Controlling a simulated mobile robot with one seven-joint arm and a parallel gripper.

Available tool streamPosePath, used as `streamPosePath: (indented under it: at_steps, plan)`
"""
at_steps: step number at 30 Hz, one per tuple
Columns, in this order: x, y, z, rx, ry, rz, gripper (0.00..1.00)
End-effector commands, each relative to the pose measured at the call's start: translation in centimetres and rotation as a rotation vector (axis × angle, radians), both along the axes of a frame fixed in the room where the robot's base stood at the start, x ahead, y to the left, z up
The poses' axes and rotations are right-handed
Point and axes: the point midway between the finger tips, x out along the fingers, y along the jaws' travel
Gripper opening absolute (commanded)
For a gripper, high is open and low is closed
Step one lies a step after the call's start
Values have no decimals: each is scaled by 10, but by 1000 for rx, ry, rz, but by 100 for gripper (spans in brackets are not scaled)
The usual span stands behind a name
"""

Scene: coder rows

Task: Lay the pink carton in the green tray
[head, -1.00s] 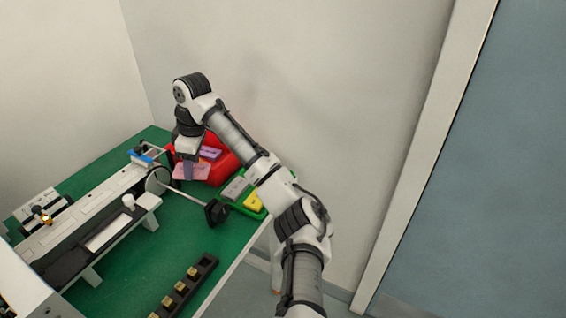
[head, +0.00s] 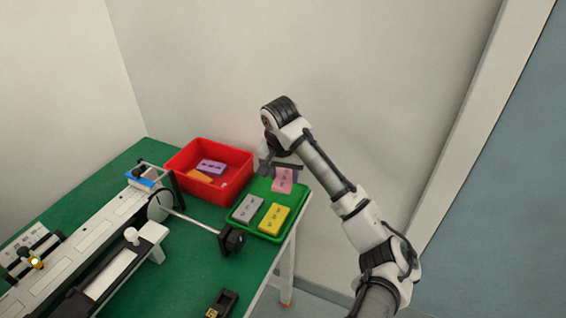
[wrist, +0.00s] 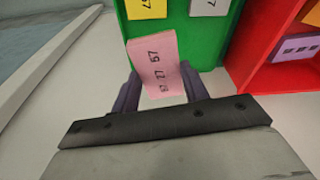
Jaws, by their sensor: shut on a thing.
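The pink carton (head: 284,180) is between the fingers of my gripper (wrist: 160,88). In the wrist view the carton (wrist: 158,64) shows its printed face, slightly tilted, with a finger on each side. My gripper is shut on it. The green tray (head: 262,189) stands at the table's right end. In the head view the carton overlaps the tray's back right part. In the wrist view the carton's far end overlaps the near wall of the tray (wrist: 188,46), so it appears held above that edge; the exact height is unclear.
A grey carton (head: 248,208) and a yellow carton (head: 274,218) lie in the tray's front part. A red bin (head: 240,163) with a purple carton (head: 212,167) and an orange carton (head: 199,177) stands beside it. A black-ended rod (head: 231,240) reaches near the tray's left side.

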Motion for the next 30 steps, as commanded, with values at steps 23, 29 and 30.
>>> streamPosePath:
  at_steps: [23, 29, 30]
  plan:
    - [-5, -19, -43, -1, 0, -185, 31]
    - [-5, -19, -51, 1, 0, -185, 31]
    - [-5, -19, -51, 1, 0, -185, 31]
